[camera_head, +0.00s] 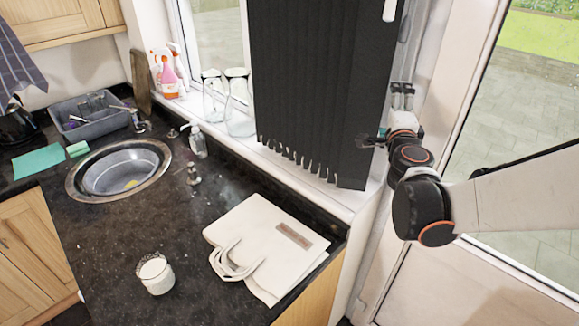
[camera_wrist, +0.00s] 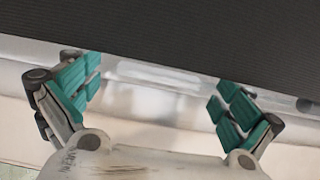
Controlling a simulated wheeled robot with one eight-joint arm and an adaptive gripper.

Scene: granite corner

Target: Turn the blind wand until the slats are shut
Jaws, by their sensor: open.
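The dark vertical blind (camera_head: 315,85) hangs in front of the window, its slats close together with uneven lower ends. In the wrist view a dark ribbed surface (camera_wrist: 200,38), which looks like the blind, fills the top. My gripper (camera_head: 372,138) is at the blind's right edge, near its lower part. In the wrist view my gripper (camera_wrist: 157,90) is open, with teal pads wide apart and nothing seen between them. I cannot make out the wand in either view. A white rounded piece (camera_head: 390,10) shows at the top right of the blind; I cannot tell what it is.
The window sill (camera_head: 290,165) runs below the blind, with glass jars (camera_head: 239,108) at its left. A white bag (camera_head: 265,245) and a candle jar (camera_head: 155,275) are on the dark counter. A glazed door (camera_head: 530,90) is at right.

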